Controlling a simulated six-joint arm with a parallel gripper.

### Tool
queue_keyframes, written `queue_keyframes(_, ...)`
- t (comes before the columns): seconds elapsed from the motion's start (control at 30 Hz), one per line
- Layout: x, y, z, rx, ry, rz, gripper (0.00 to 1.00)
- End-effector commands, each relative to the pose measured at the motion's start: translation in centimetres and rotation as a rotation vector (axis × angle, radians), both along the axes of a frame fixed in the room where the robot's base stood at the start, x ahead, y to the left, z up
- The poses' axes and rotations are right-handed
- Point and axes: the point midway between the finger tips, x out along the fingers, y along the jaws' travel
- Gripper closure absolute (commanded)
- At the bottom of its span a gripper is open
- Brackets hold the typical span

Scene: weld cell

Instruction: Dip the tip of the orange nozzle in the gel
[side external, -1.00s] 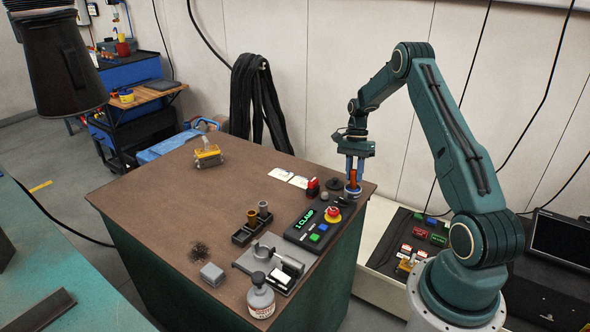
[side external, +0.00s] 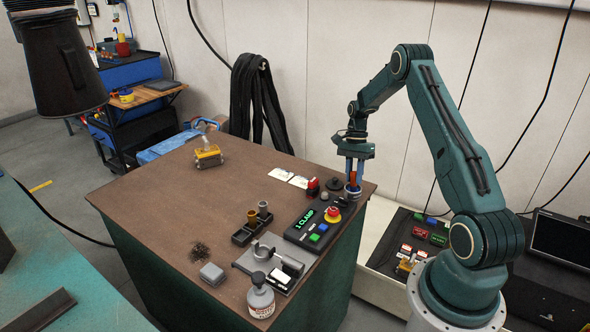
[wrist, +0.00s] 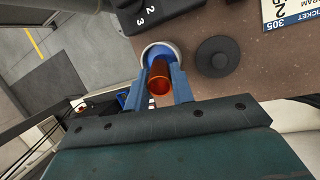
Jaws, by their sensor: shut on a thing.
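My gripper (side external: 354,177) is shut on the orange nozzle (side external: 353,180) and holds it upright over the far right corner of the bench. The nozzle (wrist: 158,80) also shows between the blue fingers in the wrist view. The gel pot (side external: 352,194) is a small pale-rimmed cup right under the nozzle. In the wrist view its rim (wrist: 146,52) surrounds blue gel (wrist: 164,53). The nozzle overlaps the pot there. Its lower tip is hidden, and I cannot tell whether it touches the gel.
A black round disc (side external: 334,184) lies beside the pot. A control panel (side external: 310,229) with a red button (side external: 332,214) is in front. A rack (side external: 251,229) holding small cylinders, a grey fixture (side external: 270,262) and a bottle (side external: 261,296) stand nearer. The bench's left middle is mostly clear.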

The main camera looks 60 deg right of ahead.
Motion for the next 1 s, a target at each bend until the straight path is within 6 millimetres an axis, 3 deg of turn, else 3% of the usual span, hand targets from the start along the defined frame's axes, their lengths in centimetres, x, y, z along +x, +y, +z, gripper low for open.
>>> queue_keyframes(0.43, 0.0, 0.0, 0.3, 0.0, -0.001, 0.0, 0.99)
queue_keyframes(1.0, 0.0, 0.0, 3.4, 0.0, -0.001, -0.001, 0.99)
